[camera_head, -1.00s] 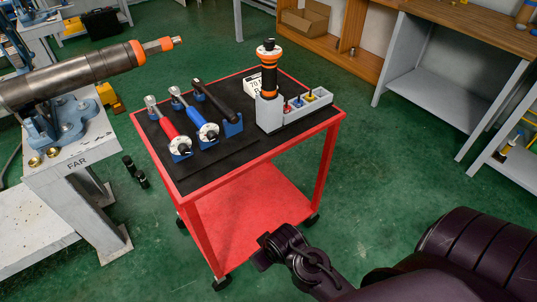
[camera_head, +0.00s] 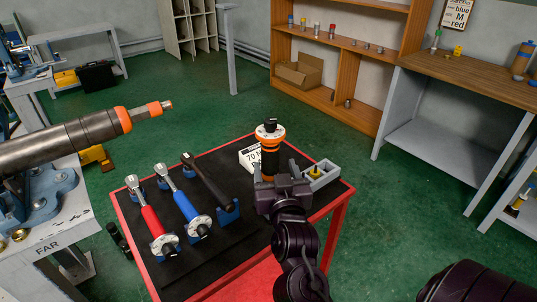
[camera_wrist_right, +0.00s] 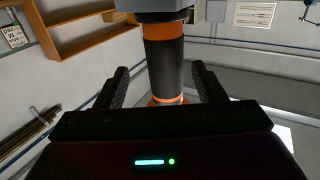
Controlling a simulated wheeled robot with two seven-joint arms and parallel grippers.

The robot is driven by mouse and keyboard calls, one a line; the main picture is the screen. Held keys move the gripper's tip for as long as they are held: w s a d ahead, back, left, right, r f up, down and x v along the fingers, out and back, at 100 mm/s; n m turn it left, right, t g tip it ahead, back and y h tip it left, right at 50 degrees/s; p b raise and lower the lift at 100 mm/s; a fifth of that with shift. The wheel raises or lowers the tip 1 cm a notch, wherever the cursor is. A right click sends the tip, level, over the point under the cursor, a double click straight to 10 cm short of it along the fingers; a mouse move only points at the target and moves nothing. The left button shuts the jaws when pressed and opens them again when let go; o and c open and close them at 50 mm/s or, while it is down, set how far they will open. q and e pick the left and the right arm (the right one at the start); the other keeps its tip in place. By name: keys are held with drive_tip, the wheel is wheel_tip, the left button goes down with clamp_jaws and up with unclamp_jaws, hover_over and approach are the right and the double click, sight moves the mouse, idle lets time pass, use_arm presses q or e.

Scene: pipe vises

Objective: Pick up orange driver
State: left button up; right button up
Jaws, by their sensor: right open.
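The orange driver (camera_head: 269,148) is a black cylinder with orange bands and a pale round top. It stands upright in a grey holder on the red cart's black top (camera_head: 228,250). My right gripper (camera_head: 282,186) is in front of it in the head view and hides its lower part. In the right wrist view the driver (camera_wrist_right: 165,62) stands between and beyond the two spread fingers of my right gripper (camera_wrist_right: 161,88). The fingers are open and hold nothing. My left gripper is not in view.
A red-handled tool (camera_head: 152,221), a blue-handled tool (camera_head: 183,204) and a black bar (camera_head: 207,180) lie in stands left of the driver. A grey bin (camera_head: 322,174) is close on the right. A large pipe (camera_head: 60,145) juts in at left.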

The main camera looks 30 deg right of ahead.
sight(272, 164)
drive_tip(key=shift+w+d+r, duration=0.2)
drive_tip(key=shift+w, duration=0.5)
drive_tip(key=shift+p+x, duration=0.35)
drive_tip(key=shift+x, duration=0.4)
drive_tip(key=shift+w+d+f, duration=0.15)
drive_tip(key=shift+w, duration=0.45)
drive_tip(key=shift+w+d+f, duration=0.15)
drive_tip(key=shift+w+d, duration=0.05)
drive_tip(key=shift+w, duration=0.4)
drive_tip(key=shift+w+d, duration=0.15)
drive_tip(key=shift+w, duration=0.15)
drive_tip(key=c, duration=1.2)
drive_tip(key=shift+r, duration=0.1)
drive_tip(key=shift+c, duration=0.8)
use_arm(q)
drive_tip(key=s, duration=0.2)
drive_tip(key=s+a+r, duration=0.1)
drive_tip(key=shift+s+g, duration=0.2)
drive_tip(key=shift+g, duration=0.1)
